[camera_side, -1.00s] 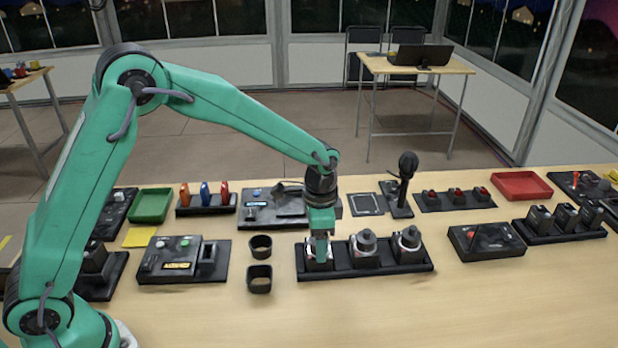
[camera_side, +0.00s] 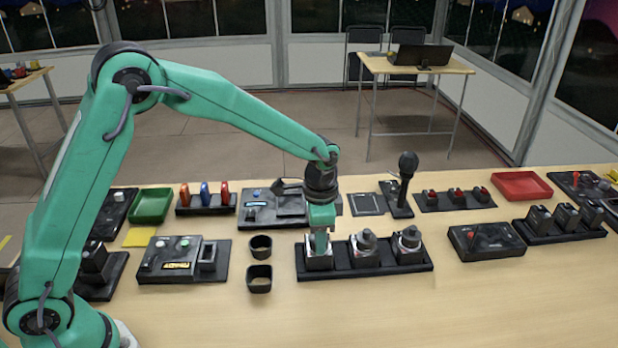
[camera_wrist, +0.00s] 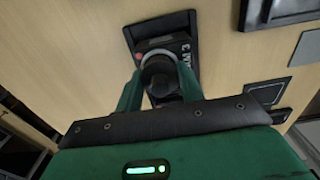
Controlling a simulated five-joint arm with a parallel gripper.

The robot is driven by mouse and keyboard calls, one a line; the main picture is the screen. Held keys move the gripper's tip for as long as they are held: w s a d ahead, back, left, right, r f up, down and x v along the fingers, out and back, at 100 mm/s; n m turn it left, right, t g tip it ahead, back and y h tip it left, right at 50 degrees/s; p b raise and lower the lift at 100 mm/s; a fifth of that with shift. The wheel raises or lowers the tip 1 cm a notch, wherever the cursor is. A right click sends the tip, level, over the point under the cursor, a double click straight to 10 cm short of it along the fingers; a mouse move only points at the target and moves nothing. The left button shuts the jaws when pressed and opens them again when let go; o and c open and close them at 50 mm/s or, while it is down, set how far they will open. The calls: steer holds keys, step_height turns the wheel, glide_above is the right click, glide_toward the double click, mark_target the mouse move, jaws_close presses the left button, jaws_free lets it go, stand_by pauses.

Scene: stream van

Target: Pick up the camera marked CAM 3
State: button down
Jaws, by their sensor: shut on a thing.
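A black tray (camera_side: 398,268) in the side view carries a row of three small grey and black cameras. My gripper (camera_side: 320,243) is over the left end of the row, shut on the leftmost camera (camera_side: 319,261). The middle camera (camera_side: 364,257) and the right camera (camera_side: 409,252) stand upright in the tray. In the wrist view, my green fingers are on both sides of the held camera (camera_wrist: 165,50). A white mark ending in 3 shows on it, partly hidden. I cannot tell whether its base is clear of the tray.
Two black cups (camera_side: 259,278) stand left of the tray. A black control panel (camera_side: 175,260) is farther left. A microphone (camera_side: 405,180) stands behind the cameras. A red-lever box (camera_side: 486,240) is to the right. The table front is clear.

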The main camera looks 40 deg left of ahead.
step_height(320, 180, up, 4)
steer(key=shift+f, duration=0.15)
steer(key=s+d+r, duration=0.6)
steer(key=s+d, duration=0.2)
steer(key=shift+s+r, duration=0.25)
steer(key=shift+w+a, duration=0.1)
stand_by(0.3)
